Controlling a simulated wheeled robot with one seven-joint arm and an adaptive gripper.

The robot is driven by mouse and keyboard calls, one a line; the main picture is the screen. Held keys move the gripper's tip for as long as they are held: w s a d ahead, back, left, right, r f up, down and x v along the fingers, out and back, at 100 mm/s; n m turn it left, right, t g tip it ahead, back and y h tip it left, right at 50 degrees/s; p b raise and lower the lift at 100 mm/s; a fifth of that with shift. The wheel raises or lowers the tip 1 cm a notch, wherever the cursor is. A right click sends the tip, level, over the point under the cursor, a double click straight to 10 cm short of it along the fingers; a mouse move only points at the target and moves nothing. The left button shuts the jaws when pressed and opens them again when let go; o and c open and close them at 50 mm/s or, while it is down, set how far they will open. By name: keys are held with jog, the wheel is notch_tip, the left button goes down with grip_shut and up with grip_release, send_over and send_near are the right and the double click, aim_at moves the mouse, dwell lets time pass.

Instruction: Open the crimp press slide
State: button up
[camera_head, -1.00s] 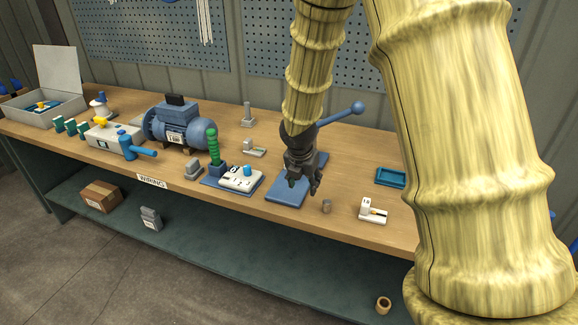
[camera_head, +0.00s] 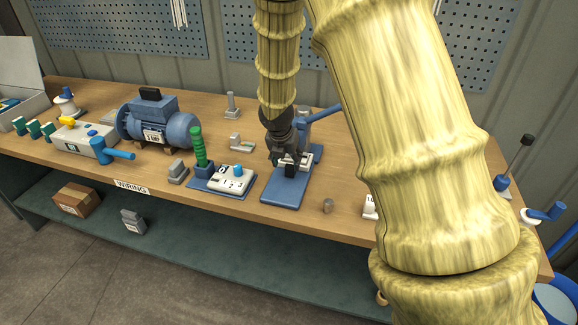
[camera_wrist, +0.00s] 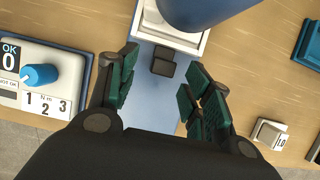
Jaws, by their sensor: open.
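The crimp press has a flat blue base (camera_head: 284,190) and a blue lever (camera_head: 322,114) rising behind my gripper. In the wrist view a blue round body (camera_wrist: 200,8) stands above a white slide (camera_wrist: 188,38). A small dark handle (camera_wrist: 163,62) is on the slide's near side. My gripper (camera_wrist: 161,78) is open, its green-padded fingers spread to either side of the handle, with gaps visible on both sides. In the head view my gripper (camera_head: 287,166) is over the press base and hides part of the press.
A white dial box (camera_head: 234,180) with a blue knob is left of the press. A blue motor (camera_head: 158,122) stands further left. A blue tray (camera_wrist: 308,42) is at right in the wrist view.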

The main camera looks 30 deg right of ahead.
aim_at(290, 166)
jog(key=shift+s+d+f, duration=0.2)
jog(key=shift+d+f, duration=0.15)
jog(key=shift+f, duration=0.35)
jog(key=shift+x, duration=1.65)
jog(key=shift+w, duration=0.15)
grip_shut()
